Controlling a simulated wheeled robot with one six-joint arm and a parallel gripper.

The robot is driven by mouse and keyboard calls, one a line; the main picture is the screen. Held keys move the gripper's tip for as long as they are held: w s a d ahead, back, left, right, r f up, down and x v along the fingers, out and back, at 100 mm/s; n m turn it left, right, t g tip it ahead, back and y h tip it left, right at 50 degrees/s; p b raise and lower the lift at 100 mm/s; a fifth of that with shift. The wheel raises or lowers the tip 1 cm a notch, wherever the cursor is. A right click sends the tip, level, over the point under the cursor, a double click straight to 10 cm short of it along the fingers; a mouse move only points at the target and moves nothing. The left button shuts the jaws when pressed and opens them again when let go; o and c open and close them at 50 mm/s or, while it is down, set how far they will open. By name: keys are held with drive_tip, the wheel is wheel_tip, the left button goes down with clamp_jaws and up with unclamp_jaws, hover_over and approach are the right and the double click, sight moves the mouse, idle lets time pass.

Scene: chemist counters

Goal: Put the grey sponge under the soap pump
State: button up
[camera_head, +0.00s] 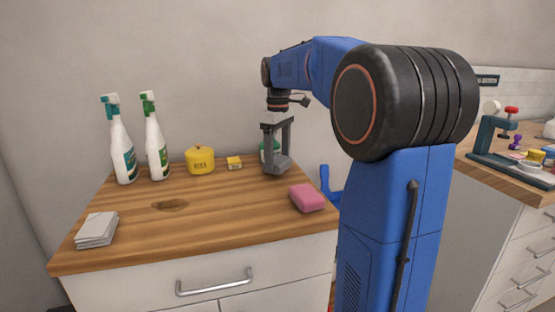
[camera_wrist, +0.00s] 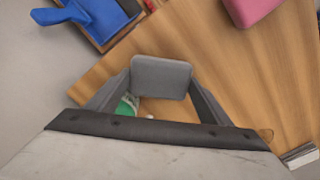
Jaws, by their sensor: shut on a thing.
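My gripper (camera_head: 276,154) is above the back right of the wooden counter, pointing down. It is shut on a grey block, the grey sponge (camera_head: 277,168); in the wrist view the sponge (camera_wrist: 161,77) sits between the fingertips of my gripper (camera_wrist: 160,88). A green object (camera_head: 264,151), perhaps the soap pump, stands behind my gripper and is mostly hidden. A green and white part (camera_wrist: 127,105) shows beyond the fingers in the wrist view. I cannot tell whether the sponge touches the counter or that object.
A pink block (camera_head: 307,198) lies near the right edge of the counter (camera_head: 225,215). A white stack (camera_head: 97,230) lies front left. The middle is clear apart from a brown stain (camera_head: 172,204).

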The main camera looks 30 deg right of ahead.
sight(278, 159)
drive_tip(key=shift+w+f, duration=0.15)
drive_tip(key=shift+f, duration=0.45)
drive_tip(key=shift+f, duration=0.15)
drive_tip(key=o, duration=1)
wheel_tip(278, 159, up, 12)
drive_tip(key=shift+r, duration=0.2)
